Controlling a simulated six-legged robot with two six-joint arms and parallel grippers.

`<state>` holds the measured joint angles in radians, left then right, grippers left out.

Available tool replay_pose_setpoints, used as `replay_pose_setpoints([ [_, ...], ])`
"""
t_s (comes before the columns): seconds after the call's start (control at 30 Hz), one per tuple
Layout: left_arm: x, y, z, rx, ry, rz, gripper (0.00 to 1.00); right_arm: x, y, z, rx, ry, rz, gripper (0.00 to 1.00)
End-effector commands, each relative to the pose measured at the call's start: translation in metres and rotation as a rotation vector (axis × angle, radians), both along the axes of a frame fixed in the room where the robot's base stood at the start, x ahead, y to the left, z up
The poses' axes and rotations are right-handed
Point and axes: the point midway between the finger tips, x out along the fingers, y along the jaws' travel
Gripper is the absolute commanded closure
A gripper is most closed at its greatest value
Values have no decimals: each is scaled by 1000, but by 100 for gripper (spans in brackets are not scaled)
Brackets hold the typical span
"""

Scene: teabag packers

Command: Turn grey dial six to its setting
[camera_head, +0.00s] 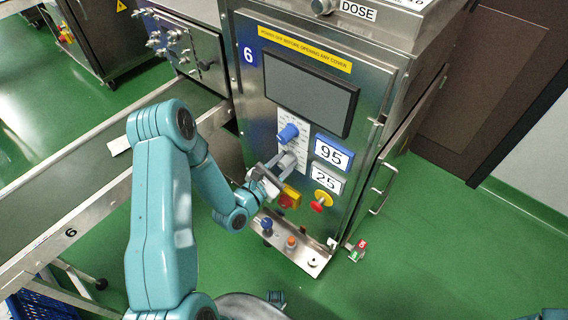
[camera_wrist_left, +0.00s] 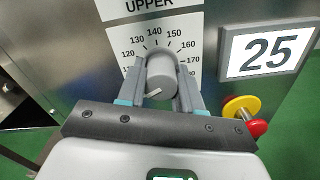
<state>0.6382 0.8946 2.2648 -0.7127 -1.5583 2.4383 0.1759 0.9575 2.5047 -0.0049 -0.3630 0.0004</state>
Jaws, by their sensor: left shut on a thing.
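The grey dial (camera_wrist_left: 161,73) shows in the left wrist view on a white scale plate (camera_wrist_left: 193,38) with numbers from 120 to 170 in sight and the word UPPER above. A white pointer mark shows on the dial's near face. My left gripper (camera_wrist_left: 160,92) is shut on the dial, one finger on each side. In the head view my left gripper (camera_head: 275,172) is at the machine's front, below the blue dial (camera_head: 288,133), and partly covers the grey dial. A sign reading 25 (camera_head: 326,179) is right of it, and a sign reading 95 (camera_head: 332,153) is above that. My right gripper is not in view.
A red and yellow switch (camera_head: 289,197) sits just below my gripper. A red button on a yellow base (camera_head: 321,201) is to its right. A small shelf with buttons (camera_head: 291,242) juts out lower down. A conveyor (camera_head: 75,195) runs at the left.

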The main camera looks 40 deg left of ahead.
Motion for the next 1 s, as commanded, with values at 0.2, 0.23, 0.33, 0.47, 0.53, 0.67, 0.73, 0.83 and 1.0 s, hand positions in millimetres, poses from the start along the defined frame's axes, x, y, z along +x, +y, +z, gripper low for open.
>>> replay_pose_setpoints([
  [0.2,0,1,-3,156,-9,3,96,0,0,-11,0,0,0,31],
  [0.23,0,1,-3,184,-11,3,96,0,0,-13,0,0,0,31],
  [0.33,0,1,-4,277,-19,3,96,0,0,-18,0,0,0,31],
  [0.47,0,2,-4,402,-28,2,96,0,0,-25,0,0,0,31],
  [0.53,0,2,-3,469,-33,2,96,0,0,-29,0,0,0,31],
  [0.67,0,2,-3,590,-43,2,96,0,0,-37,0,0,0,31],
  [0.73,0,3,-3,657,-48,4,96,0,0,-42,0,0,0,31],
  [0.83,0,3,-3,753,-54,3,96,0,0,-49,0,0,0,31],
  [1.0,0,4,-3,914,-67,4,96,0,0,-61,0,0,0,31],
])
